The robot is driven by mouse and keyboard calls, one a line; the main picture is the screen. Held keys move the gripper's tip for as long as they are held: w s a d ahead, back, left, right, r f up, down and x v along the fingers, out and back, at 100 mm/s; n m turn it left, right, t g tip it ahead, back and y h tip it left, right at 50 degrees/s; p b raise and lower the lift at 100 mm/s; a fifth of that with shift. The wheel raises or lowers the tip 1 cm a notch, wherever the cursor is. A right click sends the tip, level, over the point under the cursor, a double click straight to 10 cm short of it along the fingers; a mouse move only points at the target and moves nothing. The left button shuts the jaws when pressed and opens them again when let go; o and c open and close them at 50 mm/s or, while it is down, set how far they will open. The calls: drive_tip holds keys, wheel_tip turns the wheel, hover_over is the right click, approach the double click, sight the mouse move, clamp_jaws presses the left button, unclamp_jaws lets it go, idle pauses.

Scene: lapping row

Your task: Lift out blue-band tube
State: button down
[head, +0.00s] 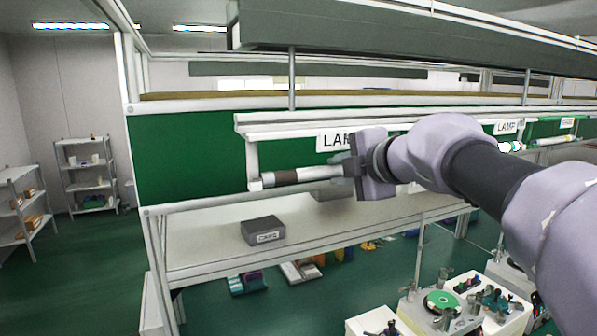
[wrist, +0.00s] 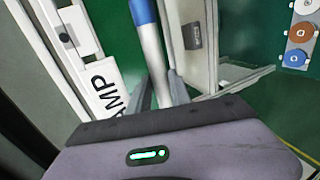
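A long tube (head: 320,173) reaches left from my gripper (head: 346,172) in the head view. In the wrist view the tube (wrist: 152,50) is pale, with a blue stretch (wrist: 142,10) at the top edge of the picture. My fingers (wrist: 160,92) lie close on both sides of it and look shut on it. The tube's far end is out of the wrist view, and its near end is hidden by my gripper.
A white rail with a LAMP sign (head: 335,141) runs just above the tube, before a green panel (head: 190,158). A dark grey box (head: 263,230) stands on the pale shelf (head: 215,255) below. The shelf is clear around it.

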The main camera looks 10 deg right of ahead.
idle(0.3)
drive_tip(key=s+d+p, duration=0.1)
drive_tip(key=s+d, duration=0.1)
drive_tip(key=s, duration=0.6)
drive_tip(key=s+d+r+p, duration=0.1)
drive_tip(key=s+d+p, duration=0.1)
drive_tip(key=s, duration=0.7)
drive_tip(key=shift+d+r, duration=0.2)
drive_tip(key=shift+d, duration=0.6)
drive_tip(key=shift+r+p, duration=0.2)
drive_tip(key=shift+p, duration=0.5)
